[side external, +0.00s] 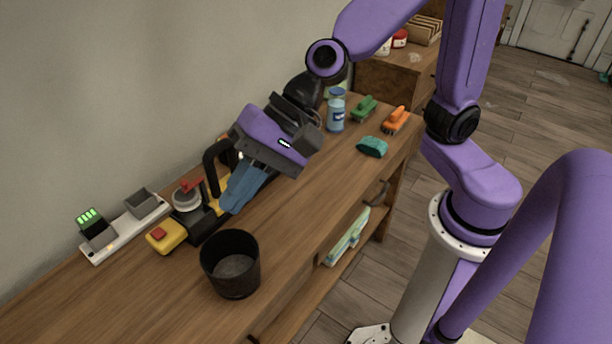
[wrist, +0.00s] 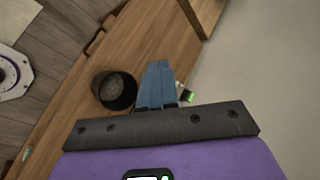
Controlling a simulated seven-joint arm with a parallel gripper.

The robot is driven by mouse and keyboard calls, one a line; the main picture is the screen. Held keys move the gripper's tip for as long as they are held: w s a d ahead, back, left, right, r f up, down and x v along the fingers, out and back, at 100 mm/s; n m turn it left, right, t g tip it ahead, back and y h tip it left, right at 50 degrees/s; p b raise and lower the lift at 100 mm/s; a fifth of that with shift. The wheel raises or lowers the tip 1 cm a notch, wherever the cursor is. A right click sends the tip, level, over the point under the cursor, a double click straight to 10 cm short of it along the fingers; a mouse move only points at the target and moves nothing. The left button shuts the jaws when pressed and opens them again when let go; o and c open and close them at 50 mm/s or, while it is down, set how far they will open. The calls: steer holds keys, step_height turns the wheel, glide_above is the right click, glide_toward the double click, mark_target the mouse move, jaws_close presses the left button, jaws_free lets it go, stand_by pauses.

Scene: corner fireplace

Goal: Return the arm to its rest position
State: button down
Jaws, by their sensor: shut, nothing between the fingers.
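My gripper (side external: 232,196) shows in the side external view above the wooden bench, angled down to the left. Its blue fingers are together with nothing between them. In the wrist view the blue fingers (wrist: 160,66) also lie side by side, shut. My purple arm reaches in from the right. In the side external view the fingers partly cover a yellow and black tool with a black handle (side external: 213,160); I cannot tell whether they touch it.
A black cup (side external: 231,275) stands at the bench front, also in the wrist view (wrist: 117,102). A charger strip (side external: 125,228) lies at the back left. A blue bottle (side external: 336,115), green brush (side external: 364,108), orange brush (side external: 395,121) and teal sponge (side external: 372,147) sit at the far end.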

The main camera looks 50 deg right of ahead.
steer(key=s+d+f+n+h, duration=0.2)
steer(key=s+d+n, duration=0.1)
steer(key=d+n, duration=0.3)
steer(key=s+d+f+n+g+h, duration=0.1)
steer(key=s+d+n+h, duration=0.2)
steer(key=d+n, duration=0.3)
steer(key=s+d+f+n+g+h, duration=0.1)
steer(key=s+d+n, duration=0.4)
steer(key=d, duration=0.6)
steer(key=shift+d+f+n+h, duration=0.35)
steer(key=shift+f+n+h, duration=0.45)
steer(key=shift+n+h, duration=0.3)
steer(key=shift+s, duration=0.1)
